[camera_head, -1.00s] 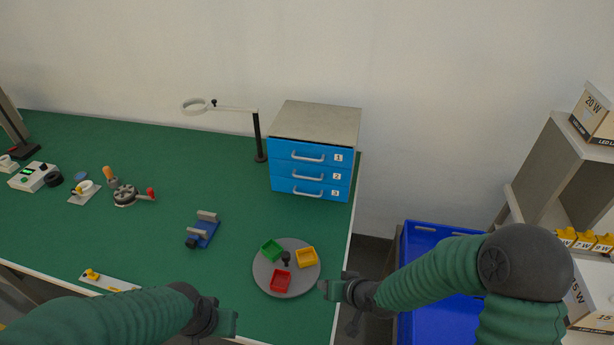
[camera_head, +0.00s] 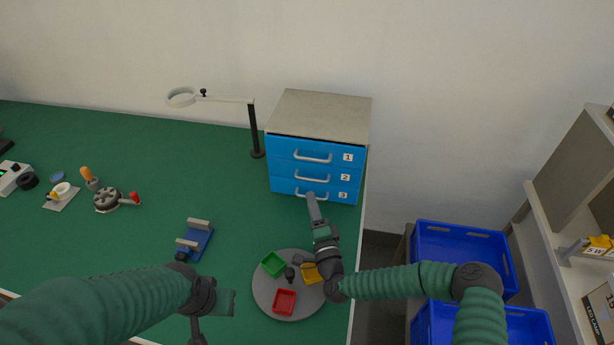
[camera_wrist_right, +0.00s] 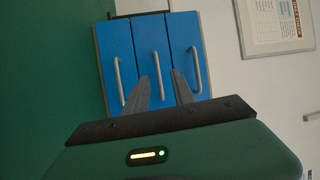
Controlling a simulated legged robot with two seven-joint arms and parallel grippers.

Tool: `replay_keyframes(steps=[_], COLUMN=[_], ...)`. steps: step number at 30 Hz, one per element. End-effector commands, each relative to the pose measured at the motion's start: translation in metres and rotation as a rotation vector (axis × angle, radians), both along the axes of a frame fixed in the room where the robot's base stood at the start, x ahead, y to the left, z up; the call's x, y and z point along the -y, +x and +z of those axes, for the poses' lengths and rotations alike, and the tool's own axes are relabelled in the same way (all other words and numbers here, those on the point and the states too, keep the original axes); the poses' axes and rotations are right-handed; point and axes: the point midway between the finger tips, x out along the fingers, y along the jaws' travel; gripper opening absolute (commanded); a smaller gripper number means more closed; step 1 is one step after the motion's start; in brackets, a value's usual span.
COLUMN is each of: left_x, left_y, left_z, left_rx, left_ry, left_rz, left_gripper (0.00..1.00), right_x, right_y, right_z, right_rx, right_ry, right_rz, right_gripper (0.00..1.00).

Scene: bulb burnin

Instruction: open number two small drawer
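The blue drawer cabinet (camera_head: 340,115) stands at the back right of the green table, with three shut drawers labelled 1, 2 and 3. Drawer two (camera_head: 290,171) is the middle one; its grey handle (camera_head: 311,178) is clear in the head view. In the wrist view its handle (camera_wrist_right: 157,76) is upright, between the other two handles. My right gripper (camera_head: 312,198) points at the cabinet front, overlapping the lower handle. In the wrist view its fingers (camera_wrist_right: 163,88) are apart with nothing held, lined up around the middle handle; contact is unclear. My left gripper (camera_head: 228,303) is low at the front.
A round grey plate (camera_head: 270,302) with green, yellow and red trays lies below my right forearm. A magnifier lamp (camera_head: 254,130) stands left of the cabinet. A blue clamp (camera_head: 196,240) is on the table. Blue crates (camera_head: 460,240) and a shelf (camera_head: 560,220) are right.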

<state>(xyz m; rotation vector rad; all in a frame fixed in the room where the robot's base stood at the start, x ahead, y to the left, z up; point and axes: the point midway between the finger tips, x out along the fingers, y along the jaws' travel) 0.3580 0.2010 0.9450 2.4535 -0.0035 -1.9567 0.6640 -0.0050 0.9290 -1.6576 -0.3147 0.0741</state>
Motion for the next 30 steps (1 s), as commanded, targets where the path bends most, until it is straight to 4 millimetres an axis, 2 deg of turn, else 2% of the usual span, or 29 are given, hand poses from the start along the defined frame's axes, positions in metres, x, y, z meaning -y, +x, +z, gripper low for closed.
replay_keyframes(steps=[1,7,15,18,26,27,30], left_x=[0.000,0.000,0.000,0.000,0.000,0.000,0.000], left_y=[0.000,-0.001,-0.001,0.000,0.000,0.000,0.000], left_z=[-0.013,-0.014,-0.011,-0.011,-0.011,-0.011,-0.011], left_rx=[0.000,-0.001,-0.001,-0.001,-0.001,-0.001,-0.001], left_ry=[0.000,0.000,0.000,0.000,0.000,0.000,0.000], left_rz=[0.000,0.000,0.000,0.000,0.000,0.000,0.000], left_gripper=[0.36,0.36,0.36,0.36,0.36,0.36,0.36], right_x=[0.006,0.010,-0.001,-0.004,-0.004,-0.004,-0.004], right_y=[0.001,0.010,0.060,0.071,0.076,0.076,0.076], right_z=[-0.013,-0.009,-0.004,-0.002,0.000,-0.001,-0.001], right_rx=[0.005,0.020,0.014,0.013,0.014,0.013,0.013], right_ry=[0.027,0.050,0.047,0.045,0.045,0.045,0.045], right_rz=[-0.024,-0.048,-0.045,-0.044,-0.044,-0.044,-0.043], right_gripper=[0.30,0.30,0.30,0.30,0.30,0.29,0.16])
